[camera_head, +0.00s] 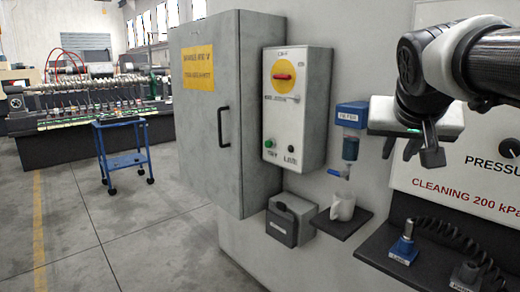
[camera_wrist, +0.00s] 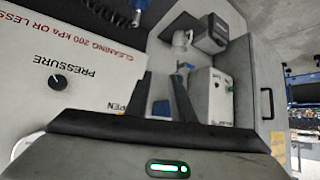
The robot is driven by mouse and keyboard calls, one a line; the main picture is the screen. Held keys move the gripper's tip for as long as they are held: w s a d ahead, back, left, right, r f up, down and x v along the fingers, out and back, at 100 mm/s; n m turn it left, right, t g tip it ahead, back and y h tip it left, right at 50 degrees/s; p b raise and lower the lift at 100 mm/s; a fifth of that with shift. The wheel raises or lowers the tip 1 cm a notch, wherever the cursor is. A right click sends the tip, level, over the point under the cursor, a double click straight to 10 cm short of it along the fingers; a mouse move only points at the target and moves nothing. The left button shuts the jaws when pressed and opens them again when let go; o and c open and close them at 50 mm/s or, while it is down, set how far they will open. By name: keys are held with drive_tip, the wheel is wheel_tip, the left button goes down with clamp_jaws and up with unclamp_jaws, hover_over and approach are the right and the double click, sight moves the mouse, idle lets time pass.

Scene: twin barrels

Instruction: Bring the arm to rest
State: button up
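My gripper (camera_head: 411,150) hangs in the upper right of the head view, in front of the grey wall and the left edge of the white pressure panel (camera_head: 470,165). Its dark fingers point down and hold nothing that I can see. In the wrist view my gripper (camera_wrist: 165,78) shows two dark fingers with a clear gap between them, so it is open. The arm reaches in from the right edge of the head view.
A white mug (camera_head: 343,207) stands on a small dark shelf (camera_head: 342,225) under a blue filter unit (camera_head: 351,114). A control box (camera_head: 297,125), grey cabinet (camera_head: 210,140) and grey bin (camera_head: 288,222) are left of it. A blue cart (camera_head: 124,160) stands on open floor.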

drive_tip(key=s+a+f+n+g+y, duration=0.2)
drive_tip(key=s+a+f, duration=0.5)
drive_tip(key=s+f, duration=0.25)
drive_tip(key=s+a+f+n+g+y, duration=0.2)
drive_tip(key=s+a+f+n, duration=0.1)
drive_tip(key=s+a+f, duration=0.55)
wheel_tip(320, 180, up, 18)
drive_tip(key=d+p, duration=0.1)
drive_tip(key=p, duration=1.8)
drive_tip(key=shift+w+d+f, duration=0.15)
drive_tip(key=shift+w+d, duration=0.15)
drive_tip(key=shift+d, duration=0.05)
